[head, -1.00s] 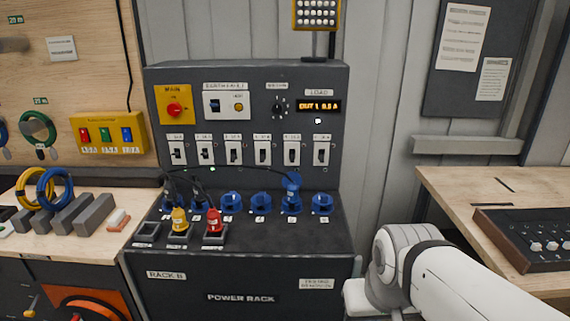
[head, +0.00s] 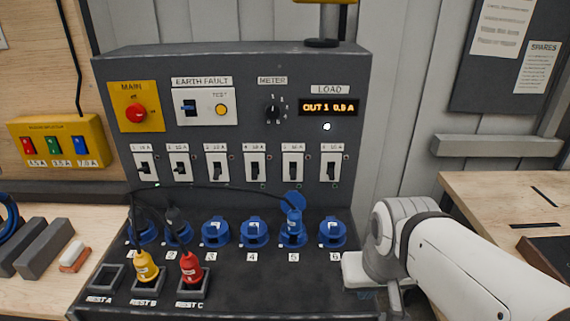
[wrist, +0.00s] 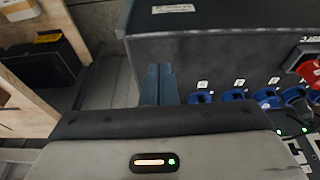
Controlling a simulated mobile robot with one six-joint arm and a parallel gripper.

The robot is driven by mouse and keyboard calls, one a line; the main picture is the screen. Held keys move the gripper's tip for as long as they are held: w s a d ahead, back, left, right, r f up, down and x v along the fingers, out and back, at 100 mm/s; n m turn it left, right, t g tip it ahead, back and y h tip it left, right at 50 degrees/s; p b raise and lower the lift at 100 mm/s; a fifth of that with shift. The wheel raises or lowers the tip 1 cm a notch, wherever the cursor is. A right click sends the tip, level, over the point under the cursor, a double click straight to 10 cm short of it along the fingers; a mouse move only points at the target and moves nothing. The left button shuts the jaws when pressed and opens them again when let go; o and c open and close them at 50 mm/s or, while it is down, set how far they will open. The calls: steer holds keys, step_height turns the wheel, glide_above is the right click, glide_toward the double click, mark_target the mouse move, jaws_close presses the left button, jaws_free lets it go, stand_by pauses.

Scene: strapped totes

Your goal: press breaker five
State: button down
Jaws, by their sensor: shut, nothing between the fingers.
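Breaker five (head: 293,167) is the fifth white switch from the left in the row on the power rack's upright panel, with a dark lever. Breaker four (head: 255,167) and breaker six (head: 330,167) flank it. Below it, a blue plug (head: 294,222) stands in socket 5. My gripper (wrist: 158,70) is shut and empty in the wrist view, its dark blue fingers beside the rack's dark body. In the head view my arm is at the right, low beside the rack.
A yellow plug (head: 145,268) and a red plug (head: 191,270) stand in rest slots B and C. Dark cables arch over the left sockets. The load display (head: 329,107) reads OUT 1 0.5 A. A wooden bench (head: 490,195) stands to the right.

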steer(key=shift+s+d, duration=0.1)
steer(key=shift+d, duration=0.1)
steer(key=w+d+n+t+h+b, duration=0.4)
steer(key=w+n+t+h+b, duration=0.2)
steer(key=w+n, duration=1.05)
steer(key=w+a+n+t+y+b, duration=0.2)
steer(key=w+a+n, duration=0.4)
steer(key=n, duration=0.3)
steer(key=w+a+f+n+t+y+b, duration=0.1)
steer(key=w+a+n+t+y+b, duration=0.1)
steer(key=w+a+n, duration=0.3)
steer(key=a+n+t+y, duration=0.1)
steer(key=a+n, duration=0.3)
steer(key=n, duration=0.1)
steer(key=shift+w+a+f+y+b, duration=0.3)
steer(key=shift+w+y, duration=0.05)
steer(key=shift+y, duration=0.05)
